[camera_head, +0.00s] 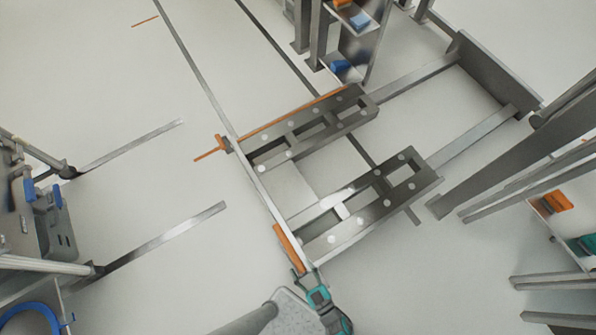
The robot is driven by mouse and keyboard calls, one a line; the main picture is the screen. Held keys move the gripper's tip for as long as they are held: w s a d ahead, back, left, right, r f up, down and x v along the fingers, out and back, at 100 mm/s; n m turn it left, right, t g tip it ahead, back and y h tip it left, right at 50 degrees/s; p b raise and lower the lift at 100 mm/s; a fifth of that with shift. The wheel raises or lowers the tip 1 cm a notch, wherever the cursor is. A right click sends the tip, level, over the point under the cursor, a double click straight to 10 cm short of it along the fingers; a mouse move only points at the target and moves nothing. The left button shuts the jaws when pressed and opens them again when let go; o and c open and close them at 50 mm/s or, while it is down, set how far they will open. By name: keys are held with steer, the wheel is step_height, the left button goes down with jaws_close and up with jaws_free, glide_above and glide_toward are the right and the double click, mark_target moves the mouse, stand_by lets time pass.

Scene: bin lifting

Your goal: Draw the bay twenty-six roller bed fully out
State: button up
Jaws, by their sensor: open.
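The roller bed (310,225) lies in the middle of the view, two dark slotted beams with pale round rollers. A long thin metal bar (262,192) runs along its left side. An orange grip (290,248) sits at the lower end of the bed's left edge. My gripper (299,268), at the end of a grey and teal wrist, is open at the lower end of this grip. It is small here, and I cannot tell whether its fingers touch the grip or stand around it. No bay number is readable.
Two rails (465,140) run from the bed to a dark end plate (497,70) at upper right. Two flat bars (165,235) reach in from equipment at left. Racks with blue and orange bins (553,201) stand at top and right.

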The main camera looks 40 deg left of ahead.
steer(key=shift+x, duration=1.45)
jaws_close()
